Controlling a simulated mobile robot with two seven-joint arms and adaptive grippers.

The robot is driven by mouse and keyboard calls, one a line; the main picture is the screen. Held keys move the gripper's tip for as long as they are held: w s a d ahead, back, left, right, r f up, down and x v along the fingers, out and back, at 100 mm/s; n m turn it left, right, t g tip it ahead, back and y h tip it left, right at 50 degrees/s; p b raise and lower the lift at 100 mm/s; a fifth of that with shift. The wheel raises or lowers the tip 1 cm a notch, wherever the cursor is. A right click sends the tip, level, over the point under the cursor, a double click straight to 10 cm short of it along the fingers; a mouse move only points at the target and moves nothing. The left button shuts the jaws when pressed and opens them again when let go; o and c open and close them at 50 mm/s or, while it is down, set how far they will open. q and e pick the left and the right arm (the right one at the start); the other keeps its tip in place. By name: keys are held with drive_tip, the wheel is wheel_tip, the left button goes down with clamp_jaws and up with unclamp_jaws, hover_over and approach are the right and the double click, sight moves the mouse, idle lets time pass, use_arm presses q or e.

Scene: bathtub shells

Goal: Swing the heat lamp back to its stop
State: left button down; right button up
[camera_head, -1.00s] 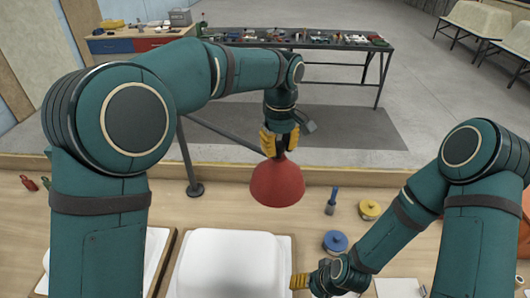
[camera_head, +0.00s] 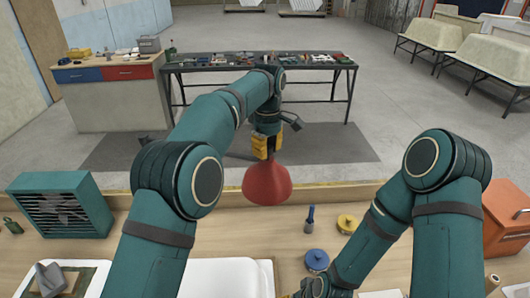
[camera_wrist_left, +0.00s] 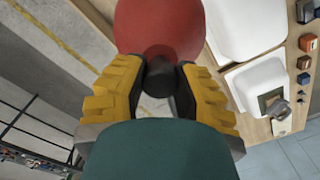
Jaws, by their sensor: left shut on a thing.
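The heat lamp's red shade (camera_head: 267,187) hangs over the far part of the bench in the head view. My left gripper (camera_head: 265,147), with yellow finger pads, is shut on the lamp's dark neck just above the shade. In the left wrist view the pads (camera_wrist_left: 158,85) stand on both sides of the dark neck, and the red shade (camera_wrist_left: 160,28) lies beyond them. The lamp's boom is mostly hidden behind my left arm; its stop cannot be made out. My right gripper (camera_head: 308,290) is at the bottom edge, mostly cut off, its jaws unclear.
A green fan (camera_head: 62,208) stands on the bench at left. A white shell (camera_head: 228,280) lies in front. A blue tin (camera_head: 316,260), a yellow-lidded tin (camera_head: 347,222) and a blue-handled tool (camera_head: 310,218) stand right of the lamp. An orange box (camera_head: 507,220) is far right.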

use_arm(q)
drive_tip(key=shift+w+r, duration=0.2)
drive_tip(key=shift+r, duration=0.05)
idle(0.3)
drive_tip(key=c, duration=1)
unclamp_jaws()
drive_tip(key=o, duration=0.4)
drive_tip(key=shift+w+d+f, duration=0.1)
drive_tip(key=shift+w+d, duration=0.05)
drive_tip(key=shift+w+f, duration=0.1)
drive_tip(key=shift+w, duration=0.05)
drive_tip(key=shift+s, duration=0.25)
